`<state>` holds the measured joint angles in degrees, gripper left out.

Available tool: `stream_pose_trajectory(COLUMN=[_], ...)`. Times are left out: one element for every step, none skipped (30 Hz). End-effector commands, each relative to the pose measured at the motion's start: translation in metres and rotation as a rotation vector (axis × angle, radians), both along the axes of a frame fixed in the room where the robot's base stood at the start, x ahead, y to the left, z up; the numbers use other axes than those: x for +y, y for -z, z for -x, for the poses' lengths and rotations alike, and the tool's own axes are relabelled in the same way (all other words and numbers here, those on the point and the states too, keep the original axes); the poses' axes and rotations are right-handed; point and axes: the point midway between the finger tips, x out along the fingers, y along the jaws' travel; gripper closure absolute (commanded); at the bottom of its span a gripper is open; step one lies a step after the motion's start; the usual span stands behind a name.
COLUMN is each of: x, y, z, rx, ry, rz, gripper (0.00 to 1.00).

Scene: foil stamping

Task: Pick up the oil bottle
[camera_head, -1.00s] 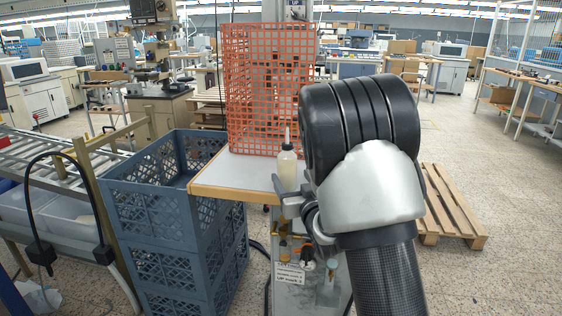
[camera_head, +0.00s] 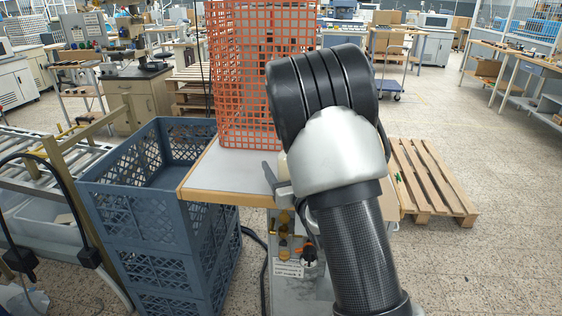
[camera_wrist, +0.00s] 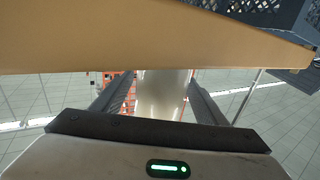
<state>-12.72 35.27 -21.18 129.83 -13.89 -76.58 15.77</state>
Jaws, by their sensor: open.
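The oil bottle (camera_wrist: 163,95) is pale and whitish, and in the wrist view it stands between the two dark fingers of my gripper (camera_wrist: 158,88). The fingers are spread, one on each side of it, with a gap visible at least on the left. In the head view only a pale sliver of the bottle (camera_head: 283,165) shows at the table, beside my arm; the rest is hidden. My gripper (camera_head: 277,184) is mostly hidden there too, with one dark finger showing at the table's front edge. I cannot tell whether either finger touches the bottle.
The small table (camera_head: 215,177) has a wooden edge, which also spans the wrist view (camera_wrist: 130,45). An orange mesh basket (camera_head: 262,130) stands on it. Blue-grey crates (camera_head: 150,220) are stacked at left. A wooden pallet (camera_head: 432,185) lies on the floor at right.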

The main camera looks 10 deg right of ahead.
Motion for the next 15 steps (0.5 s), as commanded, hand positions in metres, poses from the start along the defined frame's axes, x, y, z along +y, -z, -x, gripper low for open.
stream_pose_trajectory(x=[-0.0006, -0.0008, -0.001, -0.001, -0.0012, -0.0012, -0.0012, -0.0012, -0.0012, -0.0012, -0.0013, -0.0013, -0.0013, -0.0013, -0.0013], y=[-0.0002, 0.0, 0.0002, 0.0003, 0.0004, 0.0005, 0.0006, 0.0007, 0.0007, 0.0007, 0.0007, 0.0006, 0.0006, 0.0006, 0.0005], z=[0.0016, 0.0023, 0.003, 0.0034, 0.0036, 0.0037, 0.0038, 0.0037, 0.0037, 0.0037, 0.0035, 0.0035, 0.0035, 0.0035, 0.0034], rx=[0.002, 0.002, 0.001, 0.001, 0.001, 0.001, 0.001, 0.001, 0.0, 0.0, 0.0, 0.0, 0.0, 0.0, 0.0], ry=[0.0, 0.0, -0.001, -0.001, -0.001, -0.001, -0.001, -0.001, -0.001, -0.001, -0.001, -0.001, -0.001, -0.001, -0.001], rz=[0.0, 0.0, 0.0, 0.0, 0.0, 0.0, 0.0, 0.0, 0.0, 0.0, 0.0, 0.0, 0.0, 0.0, 0.0], gripper=[0.33, 0.33, 0.33, 0.33, 0.33, 0.33, 0.33, 0.33, 0.33, 0.33, 0.33, 0.37, 0.42, 0.47, 0.54])
